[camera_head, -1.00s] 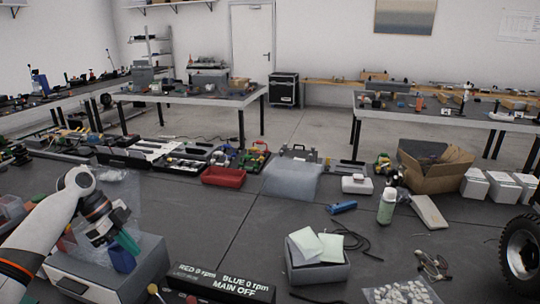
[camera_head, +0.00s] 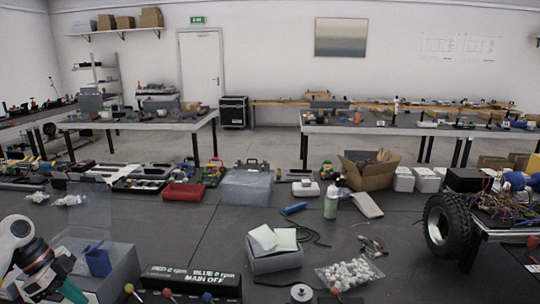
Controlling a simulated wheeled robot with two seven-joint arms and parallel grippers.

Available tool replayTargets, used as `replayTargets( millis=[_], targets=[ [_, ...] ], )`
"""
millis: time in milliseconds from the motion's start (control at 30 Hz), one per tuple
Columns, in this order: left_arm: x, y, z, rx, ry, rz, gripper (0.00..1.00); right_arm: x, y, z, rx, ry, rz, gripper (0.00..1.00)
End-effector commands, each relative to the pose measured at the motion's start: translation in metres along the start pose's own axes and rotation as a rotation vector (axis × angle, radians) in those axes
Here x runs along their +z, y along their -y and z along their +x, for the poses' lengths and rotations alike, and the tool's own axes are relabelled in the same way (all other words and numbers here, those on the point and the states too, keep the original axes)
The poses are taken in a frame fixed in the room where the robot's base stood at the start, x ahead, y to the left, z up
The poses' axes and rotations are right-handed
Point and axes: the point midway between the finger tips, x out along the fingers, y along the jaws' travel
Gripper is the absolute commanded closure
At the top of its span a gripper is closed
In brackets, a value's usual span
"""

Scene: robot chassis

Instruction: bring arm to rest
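My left arm (camera_head: 20,255) comes in at the bottom left corner of the head view. Its gripper (camera_head: 70,290) points down and right at the bottom edge, in front of a grey box (camera_head: 118,272). A teal fingertip shows, but the gap between the fingers does not, so I cannot tell whether it is open or shut. A small blue block-like thing (camera_head: 98,261) is on or at the grey box, apart from the gripper. My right arm and gripper are not in view.
An open grey box (camera_head: 272,258) holds pale sheets, beside a bag of white pieces (camera_head: 349,273). A wheeled chassis with wires (camera_head: 490,215) stands at right. The middle of the dark table is partly clear.

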Motion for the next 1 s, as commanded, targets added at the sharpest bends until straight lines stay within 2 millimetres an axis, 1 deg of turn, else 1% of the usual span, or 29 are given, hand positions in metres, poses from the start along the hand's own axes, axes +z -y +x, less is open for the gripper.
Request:
replayTargets(
  millis=[33, 167, 267, 367, 467, 567, 600, 667, 700, 767, 800, 867, 900, 1000],
  targets=[
    [0.002, 0.002, 0.01, -0.008, -0.012, -0.003, 1.0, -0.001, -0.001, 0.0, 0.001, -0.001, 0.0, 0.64],
    [0.004, 0.009, 0.035, -0.022, -0.049, -0.024, 1.0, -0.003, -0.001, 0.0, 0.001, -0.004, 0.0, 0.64],
    [0.006, 0.016, 0.059, -0.032, -0.083, -0.04, 1.0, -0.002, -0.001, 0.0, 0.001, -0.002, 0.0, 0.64],
    [0.009, 0.026, 0.088, -0.039, -0.121, -0.063, 1.0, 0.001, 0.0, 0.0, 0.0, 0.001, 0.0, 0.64],
    [0.013, 0.041, 0.12, -0.041, -0.161, -0.09, 1.0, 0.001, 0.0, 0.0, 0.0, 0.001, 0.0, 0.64],
    [0.019, 0.062, 0.157, -0.032, -0.199, -0.125, 1.0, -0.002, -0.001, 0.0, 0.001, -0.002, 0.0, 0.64],
    [0.022, 0.073, 0.173, -0.026, -0.213, -0.144, 1.0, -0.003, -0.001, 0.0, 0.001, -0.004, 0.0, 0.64],
    [0.028, 0.093, 0.199, -0.008, -0.232, -0.179, 1.0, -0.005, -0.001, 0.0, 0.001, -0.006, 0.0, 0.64],
    [0.033, 0.108, 0.216, 0.01, -0.241, -0.208, 1.0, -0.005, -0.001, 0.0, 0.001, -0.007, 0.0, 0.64],
    [0.041, 0.134, 0.238, 0.047, -0.246, -0.263, 1.0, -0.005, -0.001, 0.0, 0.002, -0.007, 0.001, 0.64],
    [0.046, 0.15, 0.25, 0.075, -0.245, -0.306, 1.0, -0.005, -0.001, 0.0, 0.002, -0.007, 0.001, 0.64],
    [0.053, 0.175, 0.263, 0.122, -0.236, -0.379, 1.0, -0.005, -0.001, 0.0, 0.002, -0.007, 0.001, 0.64],
    [0.058, 0.191, 0.269, 0.155, -0.228, -0.433, 1.0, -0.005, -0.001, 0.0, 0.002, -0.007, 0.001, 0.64],
    [0.065, 0.221, 0.273, 0.233, -0.204, -0.561, 1.0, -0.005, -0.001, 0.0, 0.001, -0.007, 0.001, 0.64]
  ],
)
